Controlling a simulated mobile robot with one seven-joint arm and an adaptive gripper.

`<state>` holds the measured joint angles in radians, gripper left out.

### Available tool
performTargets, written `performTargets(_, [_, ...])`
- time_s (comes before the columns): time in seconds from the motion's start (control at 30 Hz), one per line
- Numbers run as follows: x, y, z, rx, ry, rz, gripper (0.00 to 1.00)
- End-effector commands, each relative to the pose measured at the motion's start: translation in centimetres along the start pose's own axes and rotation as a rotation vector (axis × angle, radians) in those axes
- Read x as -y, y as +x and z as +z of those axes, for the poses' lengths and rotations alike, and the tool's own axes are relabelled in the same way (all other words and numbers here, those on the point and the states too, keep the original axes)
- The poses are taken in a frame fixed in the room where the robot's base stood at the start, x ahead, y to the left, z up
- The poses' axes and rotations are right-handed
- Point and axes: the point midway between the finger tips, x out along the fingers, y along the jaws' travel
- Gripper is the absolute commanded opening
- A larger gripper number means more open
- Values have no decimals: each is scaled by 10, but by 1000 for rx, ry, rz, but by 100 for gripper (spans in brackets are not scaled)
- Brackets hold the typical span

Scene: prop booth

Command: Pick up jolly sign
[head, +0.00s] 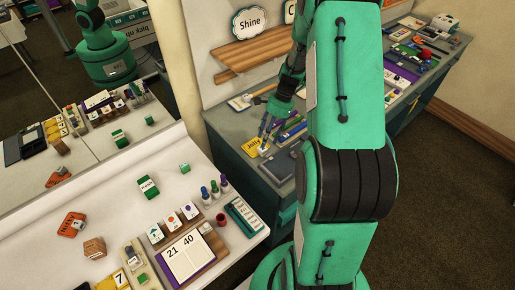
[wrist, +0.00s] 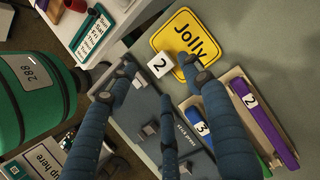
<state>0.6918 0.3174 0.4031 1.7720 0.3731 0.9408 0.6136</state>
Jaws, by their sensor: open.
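The jolly sign (head: 252,146) is a yellow diamond-like plate with a black border and the word "Jolly". It lies on the grey counter, and in the wrist view the sign (wrist: 186,36) is at the top centre. My gripper (head: 265,138) is open over the counter beside the sign. In the wrist view my gripper (wrist: 156,72) has its dark fingers spread, and one fingertip overlaps the sign's lower edge. Whether that finger touches it I cannot tell. A white cube marked 2 (wrist: 160,65) shows between the fingertips, overlapping the sign's edge.
A dark grey case (wrist: 145,115) lies under the fingers. A tray (wrist: 237,78) with blue, green and purple pieces is right of the sign. Wooden shelves (head: 245,58) stand behind. The white table (head: 120,215) on the left holds blocks, a calendar and stamps.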

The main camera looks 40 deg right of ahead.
Motion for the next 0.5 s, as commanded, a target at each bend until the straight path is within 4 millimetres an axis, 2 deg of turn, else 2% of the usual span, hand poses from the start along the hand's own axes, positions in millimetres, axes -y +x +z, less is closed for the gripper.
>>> performTargets(0.3, [2,37,1,2,1,1,50])
performTargets(0.5, [2,45,1,0,0,0,50])
